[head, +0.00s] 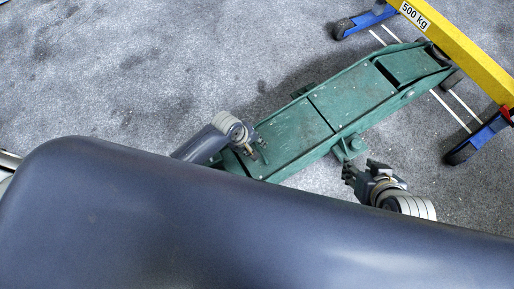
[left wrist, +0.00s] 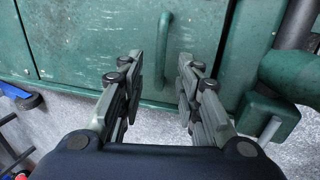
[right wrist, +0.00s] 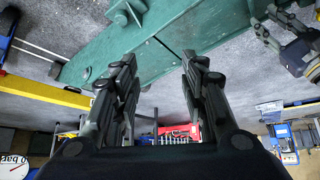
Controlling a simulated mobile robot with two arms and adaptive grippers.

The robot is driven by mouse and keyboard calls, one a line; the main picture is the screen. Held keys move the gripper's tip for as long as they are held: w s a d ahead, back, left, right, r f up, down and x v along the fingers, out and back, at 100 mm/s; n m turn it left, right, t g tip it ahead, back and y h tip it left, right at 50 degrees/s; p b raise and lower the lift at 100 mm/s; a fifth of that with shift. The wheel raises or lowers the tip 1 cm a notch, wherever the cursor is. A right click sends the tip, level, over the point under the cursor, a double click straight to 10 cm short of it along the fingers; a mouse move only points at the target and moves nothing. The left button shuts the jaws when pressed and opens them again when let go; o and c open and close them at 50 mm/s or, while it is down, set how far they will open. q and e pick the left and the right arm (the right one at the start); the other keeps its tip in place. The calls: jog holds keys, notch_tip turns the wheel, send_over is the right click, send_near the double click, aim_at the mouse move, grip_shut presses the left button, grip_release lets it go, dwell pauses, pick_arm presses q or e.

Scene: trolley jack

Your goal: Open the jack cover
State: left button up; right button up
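The green trolley jack (head: 325,115) stands on the floor, with flat cover panels along its top. In the left wrist view, a green bar handle (left wrist: 164,45) stands on a green panel (left wrist: 90,40). My left gripper (head: 256,150) is over the near end of the jack. Its fingers (left wrist: 160,65) are open, one on each side of the handle's line, and nothing is gripped. My right gripper (head: 347,172) is beside the jack's right side. Its fingers (right wrist: 160,62) are open and empty, with the jack (right wrist: 150,40) beyond them.
A yellow beam marked 500 kg (head: 455,40) with blue feet (head: 480,138) stands at the jack's far end. A round green boss (head: 352,147) sticks out from the jack's right side. Bare grey floor (head: 150,70) lies to the left. A red object (right wrist: 180,132) shows in the right wrist view.

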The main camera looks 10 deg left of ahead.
aim_at(259, 149)
pick_arm(q)
jog(key=b+x, duration=0.1)
jog(key=x, duration=0.2)
jog(key=shift+d+f+b, duration=0.1)
jog(key=shift+f+b, duration=0.15)
jog(key=shift+b, duration=0.05)
jog(key=shift+w+f, duration=0.1)
jog(key=shift+f, duration=0.1)
pick_arm(e)
jog(key=w+a+r+t+y, duration=0.1)
jog(key=w+a+r+t, duration=0.2)
jog(key=w+r+t, duration=0.2)
jog(key=w+r, duration=0.2)
jog(key=w, duration=0.1)
jog(key=shift+t+y, duration=0.3)
pick_arm(q)
jog(key=shift+c, duration=0.6)
grip_shut()
